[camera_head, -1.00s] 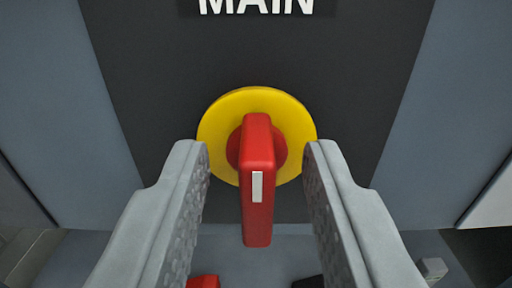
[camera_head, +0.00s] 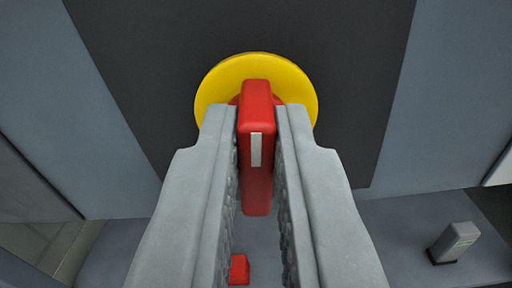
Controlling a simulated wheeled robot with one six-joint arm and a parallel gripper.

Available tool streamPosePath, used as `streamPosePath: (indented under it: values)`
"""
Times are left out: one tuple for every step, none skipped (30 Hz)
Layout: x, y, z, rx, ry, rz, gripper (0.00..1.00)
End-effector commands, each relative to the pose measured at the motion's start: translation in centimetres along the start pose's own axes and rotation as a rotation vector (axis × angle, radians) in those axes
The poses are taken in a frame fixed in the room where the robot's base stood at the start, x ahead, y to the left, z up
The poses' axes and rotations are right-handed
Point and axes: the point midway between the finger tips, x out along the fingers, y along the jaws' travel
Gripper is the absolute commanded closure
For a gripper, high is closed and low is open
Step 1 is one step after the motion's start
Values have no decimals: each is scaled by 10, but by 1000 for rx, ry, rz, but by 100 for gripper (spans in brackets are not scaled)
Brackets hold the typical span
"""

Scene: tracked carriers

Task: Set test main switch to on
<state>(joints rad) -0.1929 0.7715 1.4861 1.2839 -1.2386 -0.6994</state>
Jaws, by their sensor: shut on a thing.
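The main switch is a red handle (camera_head: 257,185) on a round yellow plate (camera_head: 208,95), fixed to a dark panel (camera_head: 350,60). The handle stands upright in the picture, with a white mark on its front face pointing up and down. My gripper (camera_head: 256,112) is shut on the red handle, one grey finger on its left side and one on its right. The fingers hide the lower sides of the yellow plate and part of the round red hub. No on or off lettering is visible.
Blue-grey panel surfaces flank the dark panel. Below is a grey ledge (camera_head: 400,230) with a small red block (camera_head: 238,270) between my fingers' lower parts and a small grey device (camera_head: 453,242) at the right.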

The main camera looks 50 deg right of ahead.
Motion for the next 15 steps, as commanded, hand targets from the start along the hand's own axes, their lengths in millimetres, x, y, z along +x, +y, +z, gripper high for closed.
streamPosePath:
  values:
    - [0,0,0,32,0,0,100]
    - [0,1,0,56,0,0,100]
    - [0,1,0,89,0,0,100]
    - [0,2,0,116,0,0,100]
    - [0,2,0,142,0,0,100]
    - [0,2,0,180,0,0,100]
    - [0,3,0,209,0,0,100]
    - [0,3,1,237,0,0,100]
    - [0,3,1,276,-1,0,100]
    - [0,4,1,304,-1,0,100]
    - [0,4,1,333,-1,0,100]
    - [0,4,1,371,-1,0,100]
    - [0,5,1,400,-1,0,100]
    - [0,5,2,428,-1,0,100]
    - [0,6,2,466,-1,0,100]
